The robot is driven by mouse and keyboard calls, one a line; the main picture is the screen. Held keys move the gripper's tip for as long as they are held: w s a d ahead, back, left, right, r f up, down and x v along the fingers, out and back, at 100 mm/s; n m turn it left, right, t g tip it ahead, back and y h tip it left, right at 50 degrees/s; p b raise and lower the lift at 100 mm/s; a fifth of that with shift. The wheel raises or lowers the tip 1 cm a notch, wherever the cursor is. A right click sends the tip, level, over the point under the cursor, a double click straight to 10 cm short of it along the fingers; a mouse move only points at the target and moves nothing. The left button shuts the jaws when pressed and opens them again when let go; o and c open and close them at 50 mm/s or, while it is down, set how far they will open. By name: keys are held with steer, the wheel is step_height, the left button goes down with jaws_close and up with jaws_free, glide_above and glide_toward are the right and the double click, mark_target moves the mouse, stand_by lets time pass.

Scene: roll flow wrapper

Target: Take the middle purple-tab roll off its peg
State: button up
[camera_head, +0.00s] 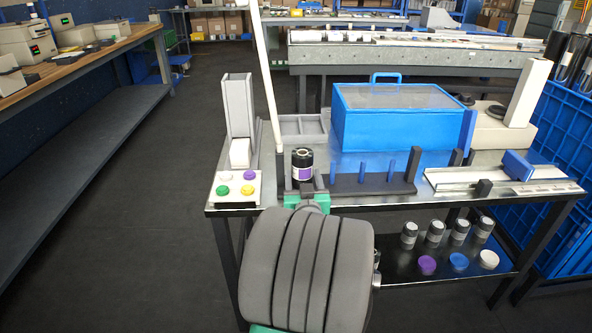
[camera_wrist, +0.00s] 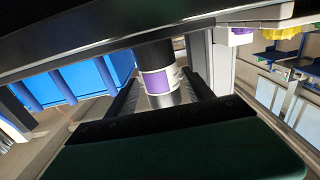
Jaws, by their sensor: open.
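A dark roll with a white label and a purple tab (camera_head: 302,166) stands upright at the left end of the dark rack (camera_head: 372,187). Any peg inside it is hidden. Blue pegs (camera_head: 362,171) stand bare on the rack to its right. My gripper (camera_head: 306,184) is open at the roll's lower part, its dark fingers on either side. In the wrist view, the same roll (camera_wrist: 158,75) shows between dark gripper parts, its purple tab facing the camera. I cannot tell whether the fingers touch it.
A blue lidded box (camera_head: 395,118) stands behind the rack. A button panel (camera_head: 236,190) and grey chute (camera_head: 238,105) are at left, a slotted rail (camera_head: 500,183) at right. Several dark rolls (camera_head: 434,234) and coloured discs (camera_head: 459,261) sit on the lower shelf.

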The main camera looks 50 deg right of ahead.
steer(key=x, duration=0.7)
steer(key=shift+f+b, duration=0.1)
steer(key=shift+b, duration=0.2)
jaws_close()
